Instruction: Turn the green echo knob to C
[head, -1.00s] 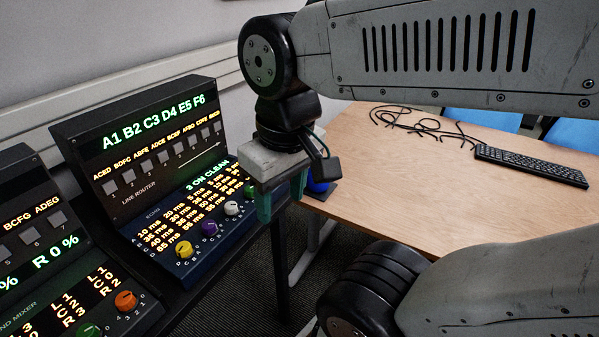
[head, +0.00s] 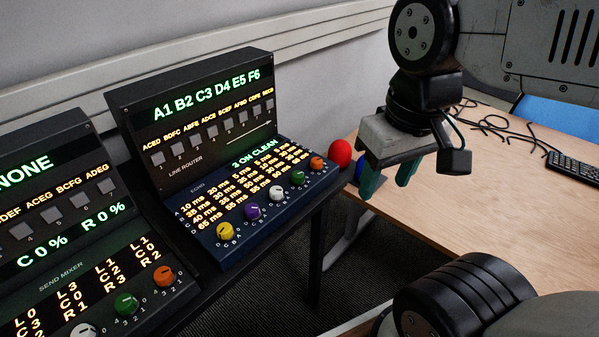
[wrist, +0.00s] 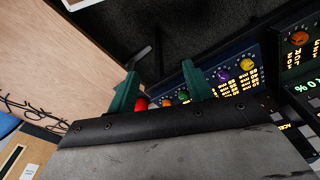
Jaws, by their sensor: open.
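The green echo knob (head: 298,178) is on the blue echo panel (head: 262,237), between a white knob (head: 276,192) and an orange knob (head: 317,163). Its pointer setting is too small to read. In the wrist view the green knob (wrist: 184,95) shows between the fingers, well beyond them. My gripper (head: 385,182) is open and empty, with green fingers pointing down. In the head view it hangs to the right of the echo panel, in front of the table, apart from the knobs. It also shows in the wrist view (wrist: 160,88).
Purple (head: 252,211) and yellow (head: 225,231) knobs are also on the echo row. The line router (head: 190,95) rises behind it. The send mixer (head: 140,310) stands left. The wooden table (head: 440,210) holds cables and a keyboard (head: 575,172).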

